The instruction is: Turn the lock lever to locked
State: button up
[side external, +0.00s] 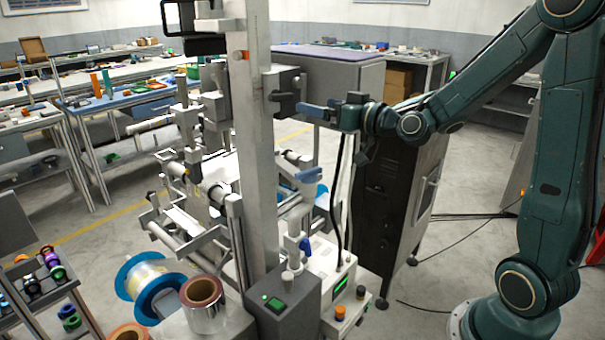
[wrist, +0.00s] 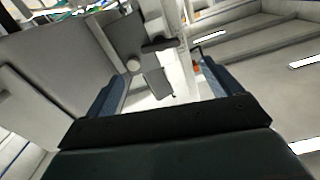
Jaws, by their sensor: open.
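A dark lever (side external: 283,101), which looks like the lock lever, sticks out from a grey block on the tall metal post (side external: 254,160). In the wrist view a black bar (wrist: 160,44) on the pale post, seemingly the same lever, lies beyond the fingertips, near their middle. My gripper (side external: 303,108) has blue fingers pointing left at the lever, just to its right. In the wrist view my gripper (wrist: 164,66) is open, with nothing between its fingers. I cannot tell whether a fingertip touches the lever in the side view.
A grey cabinet (side external: 385,185) stands behind my gripper. Workbenches line the back. Open floor lies between the cabinet and my base.

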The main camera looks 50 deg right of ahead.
aim_at(284, 98)
jog(key=w, duration=1.1)
jog(key=c, duration=1)
